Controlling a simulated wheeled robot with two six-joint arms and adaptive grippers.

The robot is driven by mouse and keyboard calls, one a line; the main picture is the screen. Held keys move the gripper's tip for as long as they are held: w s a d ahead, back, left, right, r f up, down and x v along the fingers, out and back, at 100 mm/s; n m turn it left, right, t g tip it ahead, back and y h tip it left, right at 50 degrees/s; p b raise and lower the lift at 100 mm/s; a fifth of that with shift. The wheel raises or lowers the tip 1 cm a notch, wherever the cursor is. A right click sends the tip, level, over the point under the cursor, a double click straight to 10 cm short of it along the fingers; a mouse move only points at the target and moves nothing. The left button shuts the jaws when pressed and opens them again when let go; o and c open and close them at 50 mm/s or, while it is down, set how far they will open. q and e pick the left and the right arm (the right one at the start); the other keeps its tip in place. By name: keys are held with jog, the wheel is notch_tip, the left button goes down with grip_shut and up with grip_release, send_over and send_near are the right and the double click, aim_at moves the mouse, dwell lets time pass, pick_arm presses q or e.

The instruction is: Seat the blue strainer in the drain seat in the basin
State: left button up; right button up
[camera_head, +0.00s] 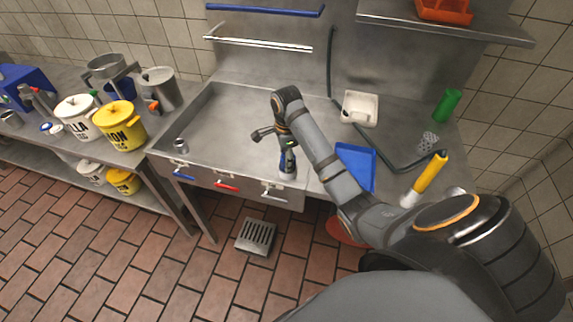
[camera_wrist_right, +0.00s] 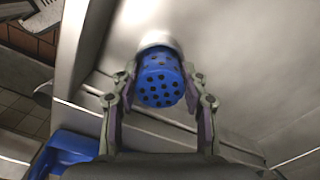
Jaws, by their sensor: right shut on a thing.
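The blue strainer (camera_wrist_right: 160,80), a perforated cup dotted with dark holes, is between the two fingers of my right gripper (camera_wrist_right: 160,72) in the wrist view. The fingers are shut on its sides. In the head view the right gripper (camera_head: 288,160) points down at the front right of the steel basin (camera_head: 215,122), and a little blue shows at it. A pale round part (camera_wrist_right: 158,40) shows just beyond the strainer; I cannot tell if it is the strainer's rim or the drain seat. My left gripper is not in view.
Right of the basin are a blue tray (camera_head: 356,166), a white dish (camera_head: 360,108), a dark hose (camera_head: 395,165), a yellow-handled brush (camera_head: 431,174) and a green cylinder (camera_head: 447,105). The basin's left half is mostly clear.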

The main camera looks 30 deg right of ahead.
jog(key=shift+r+p, duration=0.1)
jog(key=shift+p, duration=0.2)
jog(key=o, duration=1.1)
jog(key=shift+o, duration=0.2)
notch_tip(320, 180, up, 12)
jog(key=p, duration=1.1)
